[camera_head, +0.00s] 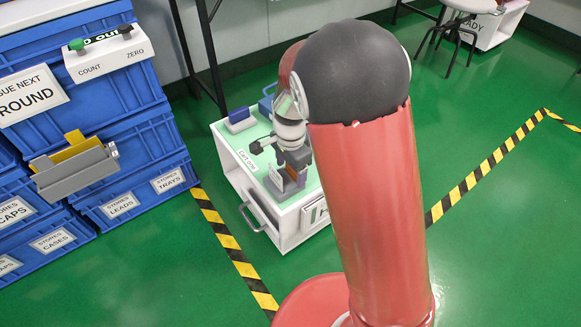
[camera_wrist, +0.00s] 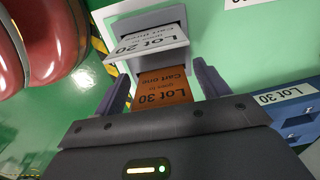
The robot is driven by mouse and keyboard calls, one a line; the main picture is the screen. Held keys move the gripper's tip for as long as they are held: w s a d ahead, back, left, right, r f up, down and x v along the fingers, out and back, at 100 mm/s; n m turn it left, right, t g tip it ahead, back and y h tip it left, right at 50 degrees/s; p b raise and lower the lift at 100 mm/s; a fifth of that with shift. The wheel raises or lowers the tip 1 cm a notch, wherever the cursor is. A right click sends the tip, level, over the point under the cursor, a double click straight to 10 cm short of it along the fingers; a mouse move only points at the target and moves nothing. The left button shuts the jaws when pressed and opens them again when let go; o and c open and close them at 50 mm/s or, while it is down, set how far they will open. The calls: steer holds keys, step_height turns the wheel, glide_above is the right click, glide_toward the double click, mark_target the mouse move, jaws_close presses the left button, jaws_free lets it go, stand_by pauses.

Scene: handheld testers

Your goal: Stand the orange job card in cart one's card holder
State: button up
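The orange job card (camera_wrist: 165,92), reading "Lot 30 Cart one", lies between the two fingers of my gripper (camera_wrist: 163,78) in the wrist view, its lettering upside down. The fingers flank its side edges. I cannot tell whether they press on it. In the head view my gripper (camera_head: 291,158) is low over the white cart (camera_head: 236,172) labelled "Cart on...". A bit of orange (camera_head: 300,177) shows beside grey blocks there, partly hidden by the gripper.
My red arm hides the cart's right side. A blue item (camera_head: 240,118) with a white front stands on the cart's far left. Green floor is open at right.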

step_height(320, 180, up, 12)
steer(key=p, duration=0.3)
steer(key=s+d+r+n+t+y, duration=0.1)
steer(key=s+d+r+n+t, duration=0.3)
steer(key=s+d+r, duration=0.55)
steer(key=s+d+r+n+t+h, duration=0.1)
steer(key=s+d+r+n, duration=0.1)
steer(key=s+d+n, duration=0.2)
steer(key=s+n, duration=0.3)
steer(key=s, duration=0.3)
steer(key=shift+s+d+t, duration=0.15)
steer(key=shift+s+t, duration=0.15)
steer(key=shift+s, duration=0.05)
steer(key=shift+r, duration=0.2)
